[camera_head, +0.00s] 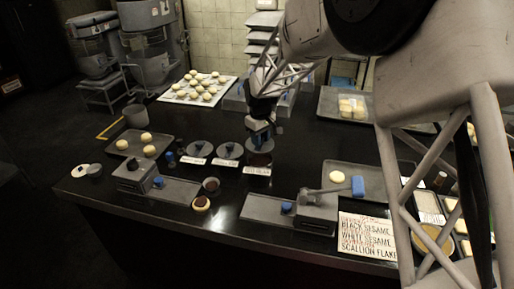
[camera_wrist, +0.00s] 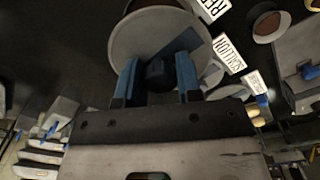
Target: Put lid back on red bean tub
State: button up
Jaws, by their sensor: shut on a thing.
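My gripper (camera_wrist: 158,85) has blue fingers closed on the dark knob (camera_wrist: 160,74) of a round grey lid (camera_wrist: 135,45). In the head view my gripper (camera_head: 259,127) holds the lid (camera_head: 261,144) over the rear of the black counter. In the wrist view, part of a tub with a reddish-brown inside (camera_wrist: 158,4) shows past the lid's upper edge. The lid hides the rest of it, so I cannot tell the gap between them. A white label starting "RE" (camera_wrist: 214,8) lies beside that tub.
Two lidded tubs (camera_head: 200,147) (camera_head: 229,150) stand left of my gripper, with labels (camera_head: 225,162) in front. An open cup (camera_head: 211,184) and a dark-topped round piece (camera_head: 201,203) are nearer. Grey machines (camera_head: 134,176) (camera_head: 317,212) flank the front. Bun trays (camera_head: 228,83) are behind.

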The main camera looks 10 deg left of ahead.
jog(key=shift+w, duration=0.15)
jog(key=shift+f, duration=0.2)
dwell(0.3)
jog(key=shift+f, duration=2.75)
jog(key=shift+f, duration=0.3)
jog(key=o, duration=1)
